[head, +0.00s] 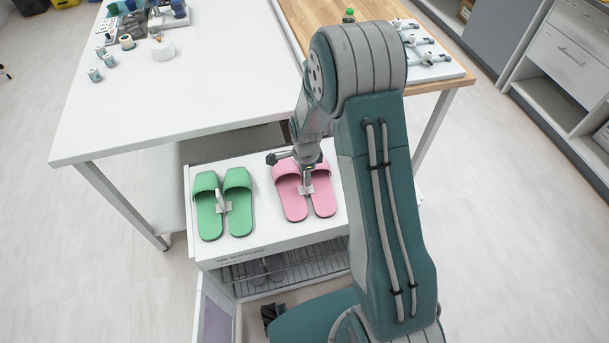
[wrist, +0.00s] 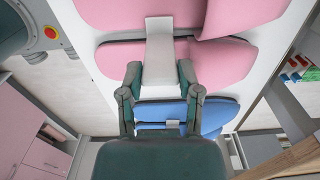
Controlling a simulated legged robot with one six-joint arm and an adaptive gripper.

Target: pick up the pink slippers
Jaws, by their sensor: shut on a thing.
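The pink slippers (head: 292,206) lie side by side on the white cabinet top, joined by a pale tab. They also fill the upper part of the wrist view (wrist: 120,60), with the white tab (wrist: 160,45) running between them. My gripper (head: 305,182) is over the pair from above. In the wrist view its two fingers (wrist: 159,75) close in on the tab from both sides. I cannot tell whether the slippers are clear of the surface.
Green slippers (head: 238,207) lie left of the pink pair on the cabinet top (head: 258,237). Blue slippers (wrist: 215,112) show in the wrist view, close to my gripper; my arm hides them in the head view. A white table (head: 200,90) with bottles stands behind.

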